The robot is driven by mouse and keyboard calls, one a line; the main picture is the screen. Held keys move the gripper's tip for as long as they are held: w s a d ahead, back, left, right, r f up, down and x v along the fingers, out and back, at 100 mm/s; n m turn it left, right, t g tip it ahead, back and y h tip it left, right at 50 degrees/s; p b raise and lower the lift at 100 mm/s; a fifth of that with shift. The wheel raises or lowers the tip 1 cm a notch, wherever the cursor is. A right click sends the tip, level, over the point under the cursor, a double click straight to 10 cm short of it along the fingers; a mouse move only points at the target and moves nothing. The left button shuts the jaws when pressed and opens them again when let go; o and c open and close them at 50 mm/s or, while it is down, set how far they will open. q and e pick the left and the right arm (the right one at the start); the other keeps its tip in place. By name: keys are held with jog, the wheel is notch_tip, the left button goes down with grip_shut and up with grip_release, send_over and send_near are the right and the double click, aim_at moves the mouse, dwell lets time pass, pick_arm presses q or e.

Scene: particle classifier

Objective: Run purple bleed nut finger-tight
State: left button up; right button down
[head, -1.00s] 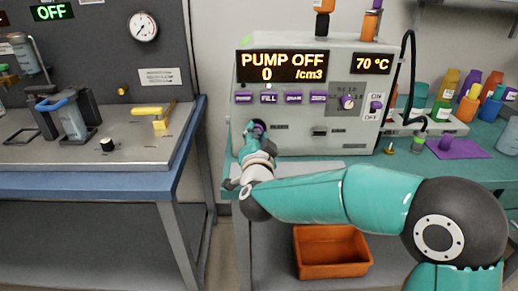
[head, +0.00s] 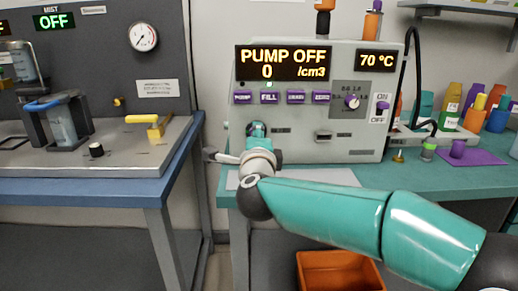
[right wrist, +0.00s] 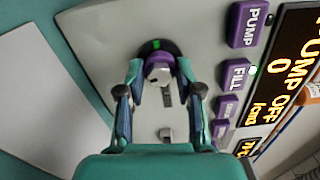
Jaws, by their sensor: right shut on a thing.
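The purple bleed nut (right wrist: 157,57) is on the lower front of the pale machine panel, at a dark round fitting with a green mark. In the right wrist view my right gripper (right wrist: 160,74) has its two fingers on either side of the nut and is shut on it. The fingers hide its sides. In the head view my right gripper (head: 257,132) is at the panel's lower left, and it covers the nut there. My left gripper is not in view.
The machine (head: 290,130) reads PUMP OFF, 0 /cm3 and 70 °C. A row of purple buttons (head: 269,97) is above the nut. An orange bin (head: 340,272) is below the teal bench. Several coloured bottles (head: 451,112) stand at the right. A blue-edged table (head: 100,185) is at the left.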

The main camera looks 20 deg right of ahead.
jog(key=shift+f+m+b, duration=0.2)
jog(key=shift+m+b, duration=0.3)
jog(key=shift+m, duration=0.25)
jog(key=shift+f+m+b, duration=0.2)
jog(key=shift+m+b, duration=0.25)
jog(key=shift+m, duration=0.3)
jog(key=c, duration=0.8)
grip_release()
jog(key=shift+d+r, duration=0.1)
jog(key=shift+o, duration=0.2)
jog(key=shift+r, duration=0.1)
jog(key=shift+s, duration=0.15)
jog(key=v, duration=1.2)
